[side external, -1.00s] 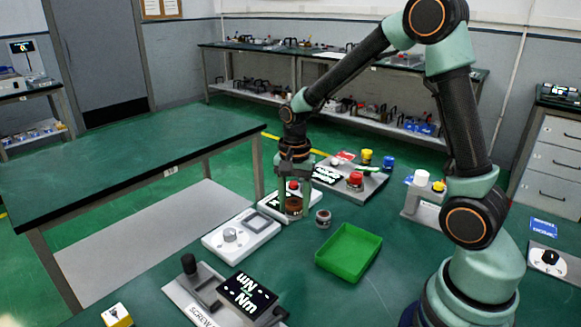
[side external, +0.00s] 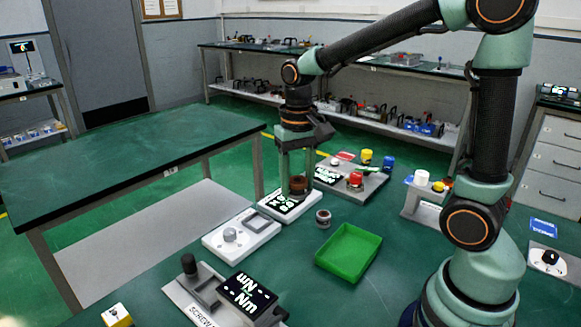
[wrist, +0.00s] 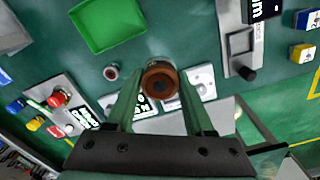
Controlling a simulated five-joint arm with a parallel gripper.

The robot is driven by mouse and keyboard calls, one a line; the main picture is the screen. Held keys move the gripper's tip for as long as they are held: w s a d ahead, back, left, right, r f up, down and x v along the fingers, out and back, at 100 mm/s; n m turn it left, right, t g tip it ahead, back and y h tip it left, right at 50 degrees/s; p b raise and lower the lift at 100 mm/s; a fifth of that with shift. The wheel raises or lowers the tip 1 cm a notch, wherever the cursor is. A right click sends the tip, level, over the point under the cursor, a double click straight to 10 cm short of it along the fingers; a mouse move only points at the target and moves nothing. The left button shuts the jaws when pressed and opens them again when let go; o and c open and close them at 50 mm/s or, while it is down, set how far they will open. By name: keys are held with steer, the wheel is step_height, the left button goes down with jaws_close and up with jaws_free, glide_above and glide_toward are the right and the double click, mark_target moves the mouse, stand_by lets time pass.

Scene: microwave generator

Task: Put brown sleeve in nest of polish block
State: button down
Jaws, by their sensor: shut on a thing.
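The brown sleeve (side external: 299,184) is a short brown ring, clamped between the fingertips of my gripper (side external: 297,190). In the wrist view my gripper (wrist: 160,92) shows the sleeve (wrist: 161,76) with its dark opening facing the camera. In the side view the sleeve appears above a white block with a black lit display (side external: 290,203); the gap is hard to judge. Beside that block is another white block (side external: 241,236) with a round grey knob and a square frame. I cannot read any label naming the polish block, so I cannot tell which it is.
A small grey-and-brown ring (side external: 323,218) stands on the table near a green tray (side external: 348,252). A grey screw station (side external: 222,292) is at the front. Clear table lies right of the tray.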

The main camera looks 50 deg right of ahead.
mark_target(294, 247)
steer(key=n, duration=0.2)
steer(key=s+n, duration=0.1)
steer(key=shift+a+f, duration=0.25)
steer(key=shift+a, duration=0.15)
steer(key=w+d+r+m, duration=0.1)
steer(key=w+d+m, duration=0.3)
steer(key=m, duration=0.7)
steer(key=shift+w+r+m, duration=0.15)
steer(key=shift+r+m, duration=0.15)
steer(key=shift+r, duration=0.05)
steer(key=shift+f, duration=0.1)
step_height(294, 247, down, 19)
steer(key=shift+f, duration=0.2)
steer(key=shift+f, duration=0.25)
steer(key=shift+c, duration=1.4)
jaws_free()
